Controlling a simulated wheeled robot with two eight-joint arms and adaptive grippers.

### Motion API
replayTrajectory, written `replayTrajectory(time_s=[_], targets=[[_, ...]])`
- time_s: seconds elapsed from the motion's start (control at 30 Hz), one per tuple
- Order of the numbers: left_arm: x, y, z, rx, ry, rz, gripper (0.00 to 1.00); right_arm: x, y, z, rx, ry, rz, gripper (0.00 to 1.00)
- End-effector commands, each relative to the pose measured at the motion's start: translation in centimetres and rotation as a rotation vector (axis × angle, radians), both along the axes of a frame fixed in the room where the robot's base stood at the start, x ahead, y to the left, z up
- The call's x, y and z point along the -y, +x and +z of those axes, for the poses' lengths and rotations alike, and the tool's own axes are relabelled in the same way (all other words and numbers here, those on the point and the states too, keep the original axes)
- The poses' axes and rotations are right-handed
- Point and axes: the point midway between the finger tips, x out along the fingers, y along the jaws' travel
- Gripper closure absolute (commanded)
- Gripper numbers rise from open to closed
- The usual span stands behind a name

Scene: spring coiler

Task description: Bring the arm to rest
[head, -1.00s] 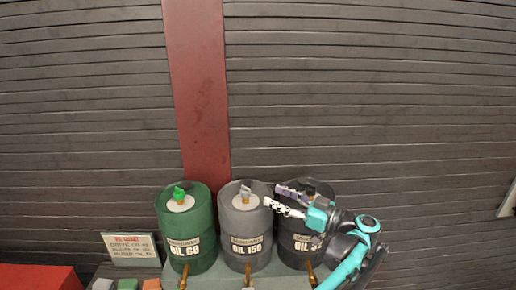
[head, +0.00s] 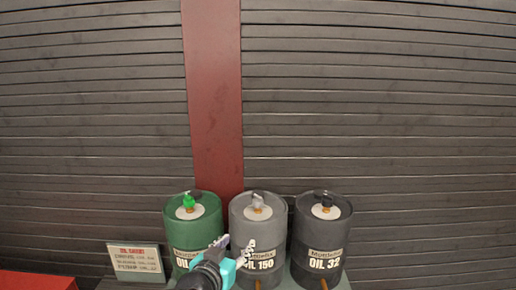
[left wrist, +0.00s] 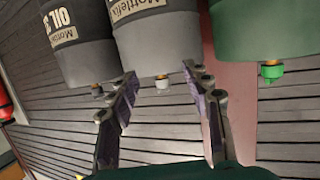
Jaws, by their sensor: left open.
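My left gripper (head: 236,241) is in front of the green drum (head: 180,222) and the grey drum (head: 267,222), its arm rising from the bottom edge. Its two fingers are spread and empty. In the left wrist view the gripper (left wrist: 159,72) is also open. There the drums look upside down, and the grey cap (left wrist: 162,83) shows between the fingertips, with clear space seen around it. In the head view the arm hides part of the drums' lower fronts and labels. My right gripper is not in view.
A dark drum marked OIL 32 (head: 319,228) stands at the right of the row. A small sign (head: 136,262) and a red box (head: 35,280) are at the lower left. A slatted wall with a red post (head: 212,90) is behind. The space above the drums is clear.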

Motion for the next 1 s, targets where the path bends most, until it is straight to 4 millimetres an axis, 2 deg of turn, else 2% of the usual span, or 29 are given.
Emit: replayTrajectory(time_s=[0.03,0.2,0.3,0.4,0.5,0.6,1.0], targets=[[-1.5,-1.9,-2.8,-0.072,0.015,0.015,0.51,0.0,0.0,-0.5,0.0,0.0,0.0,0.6],[-6.0,-8.3,-11.2,-0.328,0.059,0.095,0.51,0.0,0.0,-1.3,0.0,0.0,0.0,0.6],[-8.5,-12.0,-15.3,-0.459,0.077,0.159,0.51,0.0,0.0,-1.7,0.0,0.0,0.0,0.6],[-10.4,-15.0,-18.3,-0.559,0.09,0.219,0.51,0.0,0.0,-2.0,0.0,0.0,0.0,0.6],[-11.7,-17.0,-20.2,-0.624,0.096,0.264,0.51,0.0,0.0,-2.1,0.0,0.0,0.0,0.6],[-12.3,-18.0,-21.0,-0.655,0.101,0.286,0.51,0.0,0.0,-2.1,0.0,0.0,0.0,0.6],[-12.4,-18.2,-21.1,-0.663,0.101,0.291,0.51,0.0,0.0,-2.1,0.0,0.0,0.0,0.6]])
